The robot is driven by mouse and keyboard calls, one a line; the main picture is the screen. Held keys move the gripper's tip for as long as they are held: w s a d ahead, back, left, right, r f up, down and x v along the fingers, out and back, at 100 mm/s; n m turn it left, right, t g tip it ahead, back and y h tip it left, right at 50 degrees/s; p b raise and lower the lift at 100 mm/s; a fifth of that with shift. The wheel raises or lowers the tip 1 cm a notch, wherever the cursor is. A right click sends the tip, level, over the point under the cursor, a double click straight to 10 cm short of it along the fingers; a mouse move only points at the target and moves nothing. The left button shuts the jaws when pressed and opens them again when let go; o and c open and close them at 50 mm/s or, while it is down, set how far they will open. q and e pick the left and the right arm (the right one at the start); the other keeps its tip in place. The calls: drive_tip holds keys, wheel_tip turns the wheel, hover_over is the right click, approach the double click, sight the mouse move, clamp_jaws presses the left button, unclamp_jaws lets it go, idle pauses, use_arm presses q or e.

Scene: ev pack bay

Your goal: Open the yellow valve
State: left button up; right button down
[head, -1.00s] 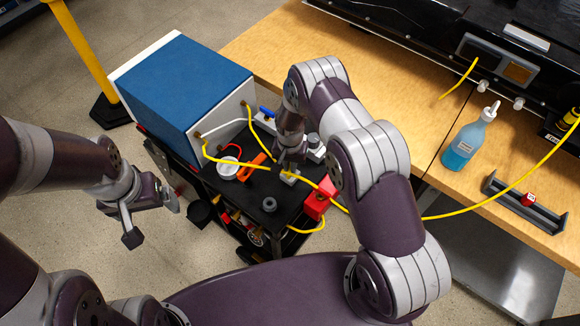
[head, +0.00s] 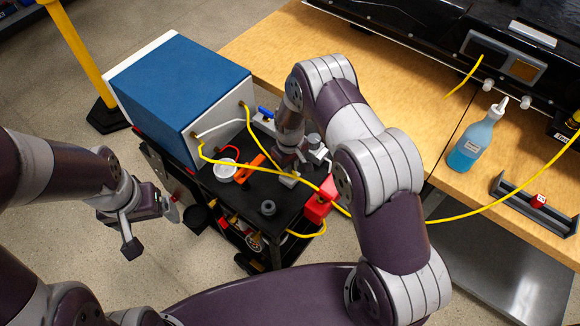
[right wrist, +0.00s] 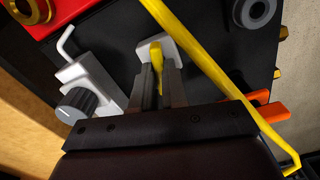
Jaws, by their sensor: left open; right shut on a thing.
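The yellow valve handle (right wrist: 156,80) sits on a small pale block (right wrist: 153,50) on the black cart top. In the right wrist view my right gripper (right wrist: 159,76) has its two fingers closed around the handle, which shows as a narrow yellow strip between them. In the head view my right gripper (head: 285,166) reaches down to this pale block (head: 289,180), and the handle itself is hidden there. My left gripper (head: 152,226) is open and empty, over the floor left of the cart.
A yellow hose (head: 262,170) runs close by the valve; it also shows in the right wrist view (right wrist: 215,75). An orange handle (head: 247,170), a blue handle (head: 266,112) and a red block (head: 318,208) are nearby. A blue-topped box (head: 180,85) stands behind left. A bottle (head: 475,145) stands on the bench.

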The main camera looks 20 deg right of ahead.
drive_tip(key=shift+w+n+b, duration=0.1)
drive_tip(key=shift+n+b, duration=0.2)
drive_tip(key=shift+n, duration=0.9)
drive_tip(key=shift+r, duration=0.1)
drive_tip(key=c, duration=1.2)
unclamp_jaws()
drive_tip(key=shift+o, duration=0.2)
wheel_tip(320, 180, up, 13)
drive_tip(key=b, duration=0.1)
drive_tip(key=shift+f, duration=0.2)
